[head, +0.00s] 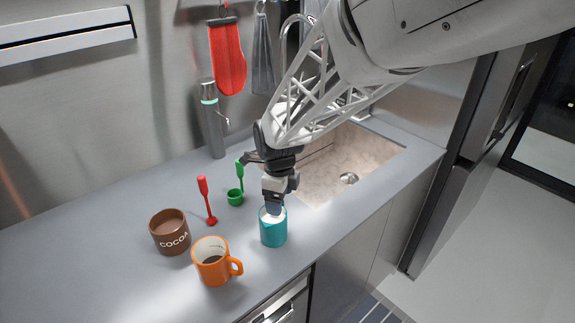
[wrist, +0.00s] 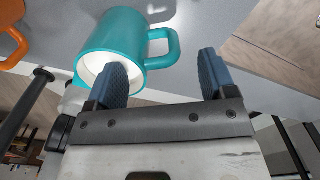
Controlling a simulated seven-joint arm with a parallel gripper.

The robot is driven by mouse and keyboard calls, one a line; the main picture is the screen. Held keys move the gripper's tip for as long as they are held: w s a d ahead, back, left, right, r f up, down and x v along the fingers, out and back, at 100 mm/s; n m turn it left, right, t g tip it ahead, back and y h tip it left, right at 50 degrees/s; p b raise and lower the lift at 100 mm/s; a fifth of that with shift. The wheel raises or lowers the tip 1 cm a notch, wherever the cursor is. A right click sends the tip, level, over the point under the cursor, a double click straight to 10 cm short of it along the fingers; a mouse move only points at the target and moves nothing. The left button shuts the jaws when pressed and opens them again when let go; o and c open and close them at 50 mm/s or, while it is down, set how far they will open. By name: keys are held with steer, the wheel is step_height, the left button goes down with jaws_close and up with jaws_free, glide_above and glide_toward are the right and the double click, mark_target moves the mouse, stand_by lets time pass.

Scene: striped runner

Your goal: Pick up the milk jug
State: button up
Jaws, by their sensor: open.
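The milk jug is a teal vessel (head: 273,232) with a white interior, standing upright on the grey counter in front of the sink. In the wrist view the teal jug (wrist: 115,38) shows its open mouth and its loop handle. My gripper (head: 274,206) points down at the jug's rim in the head view. In the wrist view my gripper (wrist: 163,78) is open, with the handle lying between the two blue fingers. The left finger overlaps the mouth; I cannot tell whether it is inside or only above it. The handle is hidden in the head view.
The sink (head: 345,165) lies behind right.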

steer(key=shift+f, duration=1.3)
steer(key=c, duration=1.3)
steer(key=shift+r, duration=0.15)
steer(key=shift+r, duration=1.4)
steer(key=shift+s+d+r, duration=0.1)
steer(key=shift+s+r, duration=0.1)
steer(key=shift+r, duration=0.15)
steer(key=s+d, duration=0.3)
steer(key=s, duration=0.4)
steer(key=s+d+r, duration=0.1)
steer(key=s+d, duration=0.2)
steer(key=s, duration=0.4)
steer(key=shift+d+r, duration=0.15)
steer(key=shift+d, duration=0.05)
steer(key=shift+s, duration=0.1)
steer(key=shift+a, duration=0.15)
